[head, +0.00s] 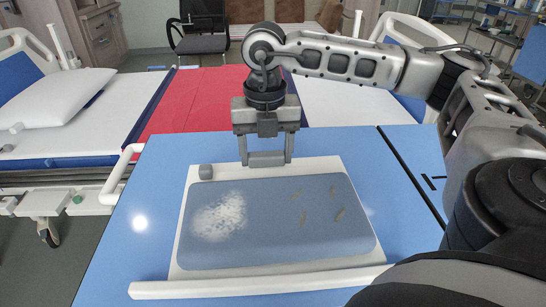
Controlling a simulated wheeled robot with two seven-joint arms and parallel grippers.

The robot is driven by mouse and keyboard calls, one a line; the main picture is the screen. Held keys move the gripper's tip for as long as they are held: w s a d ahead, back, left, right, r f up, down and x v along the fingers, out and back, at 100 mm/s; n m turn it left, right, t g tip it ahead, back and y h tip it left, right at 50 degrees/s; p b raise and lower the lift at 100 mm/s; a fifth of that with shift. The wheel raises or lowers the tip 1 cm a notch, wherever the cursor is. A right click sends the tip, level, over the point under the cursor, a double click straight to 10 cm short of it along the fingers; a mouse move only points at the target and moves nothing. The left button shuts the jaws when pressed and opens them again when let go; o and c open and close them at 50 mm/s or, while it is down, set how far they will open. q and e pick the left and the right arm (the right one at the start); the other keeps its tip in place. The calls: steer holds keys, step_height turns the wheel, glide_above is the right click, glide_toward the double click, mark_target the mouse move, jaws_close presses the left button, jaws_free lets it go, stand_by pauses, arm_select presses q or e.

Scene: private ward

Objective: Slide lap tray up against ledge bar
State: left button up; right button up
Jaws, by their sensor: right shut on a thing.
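The lap tray (182,225) is a white-rimmed board with a blue-grey top, lying flat on the blue table. The ledge bar (250,287) is a long white strip along the table's near side. The tray's near edge is very close to the bar; I cannot tell whether they touch. My right gripper (267,158) points down at the middle of the tray's far edge, shut on a grey grip piece there. My left gripper is out of view.
A white patch of crumbs or powder (220,217) and several small brown bits (303,217) lie on the tray top. A small grey block (205,171) sits at its far left corner. The blue table (150,200) is clear left of the tray. A bed with a red cover (190,100) stands behind.

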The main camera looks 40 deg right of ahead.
steer(key=shift+a, duration=0.1)
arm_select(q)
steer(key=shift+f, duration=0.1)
arm_select(e)
steer(key=o, duration=1.2)
steer(key=shift+c, duration=0.2)
arm_select(q)
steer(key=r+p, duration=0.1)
steer(key=p, duration=0.2)
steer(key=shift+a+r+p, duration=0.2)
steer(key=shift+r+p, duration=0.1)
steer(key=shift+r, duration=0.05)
arm_select(e)
step_height(320, 180, up, 16)
